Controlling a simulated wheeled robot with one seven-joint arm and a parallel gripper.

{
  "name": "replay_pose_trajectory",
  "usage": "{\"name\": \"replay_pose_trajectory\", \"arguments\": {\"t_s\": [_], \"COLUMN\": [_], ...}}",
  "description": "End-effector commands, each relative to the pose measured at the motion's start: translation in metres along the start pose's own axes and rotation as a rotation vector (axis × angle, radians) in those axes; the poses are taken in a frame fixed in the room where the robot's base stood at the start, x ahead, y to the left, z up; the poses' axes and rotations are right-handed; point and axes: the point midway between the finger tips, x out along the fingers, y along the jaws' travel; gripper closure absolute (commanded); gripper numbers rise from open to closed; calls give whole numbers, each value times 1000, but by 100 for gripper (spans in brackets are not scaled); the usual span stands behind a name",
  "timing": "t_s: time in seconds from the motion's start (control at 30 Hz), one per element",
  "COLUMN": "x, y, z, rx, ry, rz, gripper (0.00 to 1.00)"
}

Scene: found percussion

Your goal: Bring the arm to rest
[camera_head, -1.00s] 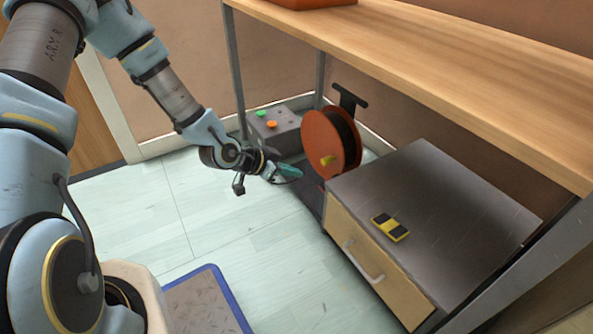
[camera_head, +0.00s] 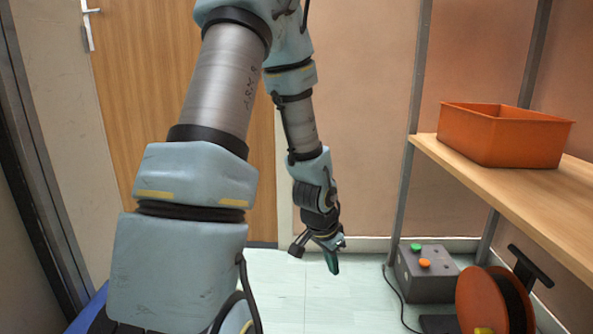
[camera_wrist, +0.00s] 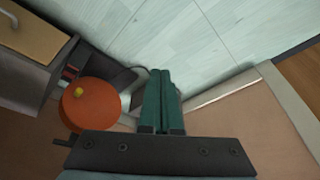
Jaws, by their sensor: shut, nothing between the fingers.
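My gripper (camera_head: 332,260) hangs at the end of my arm in the middle of the head view, pointing down above the pale floor. Its green fingers also show in the wrist view (camera_wrist: 161,75), closed together with nothing between them. The gripper is in free air, apart from the objects around it.
An orange reel (camera_head: 482,302) and a grey box with green and orange buttons (camera_head: 428,277) stand low on the right. An orange bin (camera_head: 502,135) sits on a wooden shelf (camera_head: 460,160). A wooden door (camera_head: 150,90) is behind. Floor below my gripper is clear.

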Motion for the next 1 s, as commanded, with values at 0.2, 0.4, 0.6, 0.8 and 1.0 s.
{"name": "replay_pose_trajectory", "arguments": {"t_s": [0.2, 0.4, 0.6, 0.8, 1.0], "x": [-102, -159, -205, -241, -289], "y": [-44, -47, -39, -41, -42], "z": [57, 93, 112, 100, 84], "rx": [-380, -645, -831, -823, -820], "ry": [-116, -158, -178, -179, -178], "rz": [-123, -155, -153, -152, -153], "gripper": [100, 100, 100, 100, 100]}}
